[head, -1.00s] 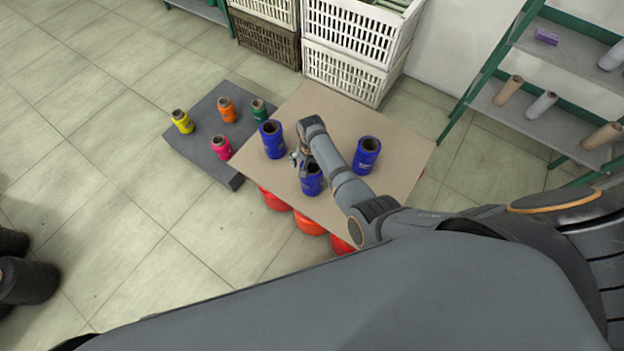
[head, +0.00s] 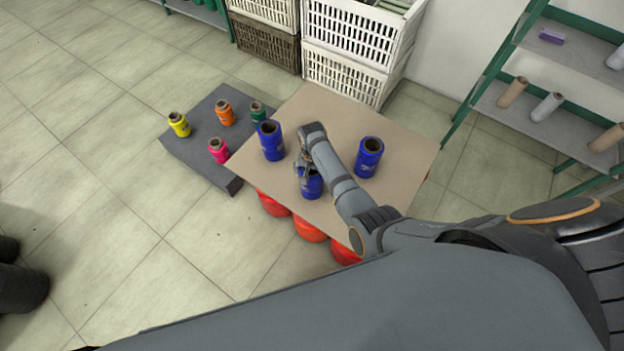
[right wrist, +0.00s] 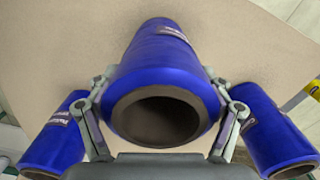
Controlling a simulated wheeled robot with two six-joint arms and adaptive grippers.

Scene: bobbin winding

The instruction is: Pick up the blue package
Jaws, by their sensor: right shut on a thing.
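Three blue packages stand on the tan board. In the head view one is at the left (head: 271,141), one at the right (head: 368,157), and one at the front (head: 311,184). My right gripper (head: 305,168) is at the top of the front package. In the right wrist view its two fingers are shut on the sides of this blue package (right wrist: 165,65), whose open dark core faces the camera. The other two blue packages show at the lower left (right wrist: 56,140) and lower right (right wrist: 272,130). I cannot tell whether the held package still touches the board. My left gripper is not in view.
The tan board (head: 315,105) rests on red rolls (head: 310,228). A low dark grey slab (head: 190,143) with yellow, orange, green and pink spools is to its left. White crates (head: 350,70) stand behind. A green-framed shelf (head: 540,130) is at the right.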

